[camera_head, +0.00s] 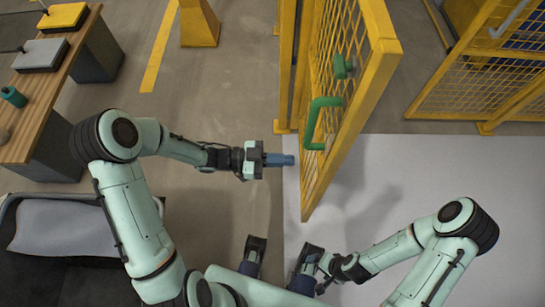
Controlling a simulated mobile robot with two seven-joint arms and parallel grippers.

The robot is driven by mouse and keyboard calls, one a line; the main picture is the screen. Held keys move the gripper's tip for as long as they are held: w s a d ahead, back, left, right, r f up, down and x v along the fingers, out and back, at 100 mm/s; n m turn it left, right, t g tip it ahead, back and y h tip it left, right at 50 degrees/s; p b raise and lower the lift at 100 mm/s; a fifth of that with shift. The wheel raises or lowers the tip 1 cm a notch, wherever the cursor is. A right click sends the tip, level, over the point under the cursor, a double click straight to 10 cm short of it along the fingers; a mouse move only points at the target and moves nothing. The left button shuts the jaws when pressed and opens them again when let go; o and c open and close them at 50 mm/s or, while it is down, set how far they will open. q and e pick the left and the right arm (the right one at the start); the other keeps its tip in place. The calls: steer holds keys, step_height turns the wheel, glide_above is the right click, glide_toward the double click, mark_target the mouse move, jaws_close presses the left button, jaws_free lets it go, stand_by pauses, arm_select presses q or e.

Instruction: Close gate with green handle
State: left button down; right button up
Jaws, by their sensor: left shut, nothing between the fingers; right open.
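The yellow mesh gate (350,120) stands swung out from its post, its free edge toward me, near the picture's centre. The green handle (314,124) is a U-shaped bar on the gate's left face. A green knob-like piece (343,66) sits higher up on the gate. My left gripper (285,160) is shut and empty, just left of the gate and a little below the handle, apart from it. My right gripper (303,284) is open and empty at the bottom, below the gate's free end.
A yellow fence (490,75) stands at the upper right. A wooden table (40,85) with a yellow-topped box and a grey-topped box is at the upper left. A yellow post (199,25) stands at the top. The pale floor (440,170) right of the gate is largely clear.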

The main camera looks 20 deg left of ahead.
mark_target(325, 161)
arm_select(q)
steer(key=x, duration=0.8)
steer(key=shift+w+d+b, duration=0.15)
steer(key=shift+b, duration=0.15)
